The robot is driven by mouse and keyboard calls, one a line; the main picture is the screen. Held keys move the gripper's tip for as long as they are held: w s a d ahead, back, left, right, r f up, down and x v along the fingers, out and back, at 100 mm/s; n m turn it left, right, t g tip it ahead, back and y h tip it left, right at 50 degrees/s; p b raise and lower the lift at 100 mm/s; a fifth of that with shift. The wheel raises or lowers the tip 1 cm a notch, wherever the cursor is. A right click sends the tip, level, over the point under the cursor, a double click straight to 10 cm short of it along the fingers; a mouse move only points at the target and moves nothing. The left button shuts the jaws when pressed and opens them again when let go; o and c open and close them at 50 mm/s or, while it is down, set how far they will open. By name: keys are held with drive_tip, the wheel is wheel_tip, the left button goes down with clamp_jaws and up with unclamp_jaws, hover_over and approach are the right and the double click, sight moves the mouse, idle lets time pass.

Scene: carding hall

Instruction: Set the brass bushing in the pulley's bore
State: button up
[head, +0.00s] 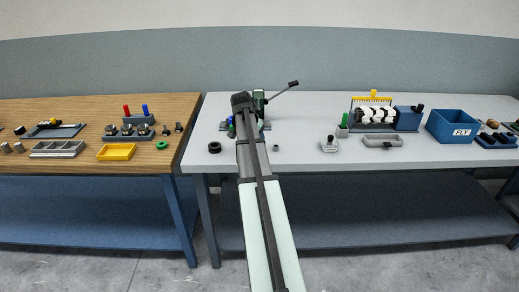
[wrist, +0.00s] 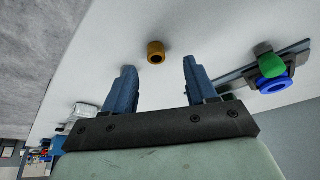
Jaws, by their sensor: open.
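The brass bushing (wrist: 155,52) is a small ring-shaped piece with a dark hole, lying on the pale grey bench. In the wrist view it sits just beyond the gap between the fingertips of my gripper (wrist: 158,66), apart from both. My gripper is open and empty, with blue fingers; in the head view my arm hides it. The bushing also shows small in the head view (head: 276,147), just right of my arm. A thick black ring with a hole (head: 214,147), perhaps the pulley, lies on the bench left of my arm.
A blue rail fixture (wrist: 230,75) with green and blue round parts stands right in the wrist view, partly hidden by my arm in the head view. A roller fixture (head: 376,114) and a blue FLY bin (head: 451,126) stand right.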

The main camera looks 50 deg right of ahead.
drive_tip(key=shift+s+x, duration=0.15)
drive_tip(key=shift+x, duration=1)
drive_tip(key=shift+s+x, duration=0.1)
drive_tip(key=shift+x, duration=1.05)
drive_tip(key=shift+d, duration=0.1)
drive_tip(key=shift+c, duration=0.3)
clamp_jaws()
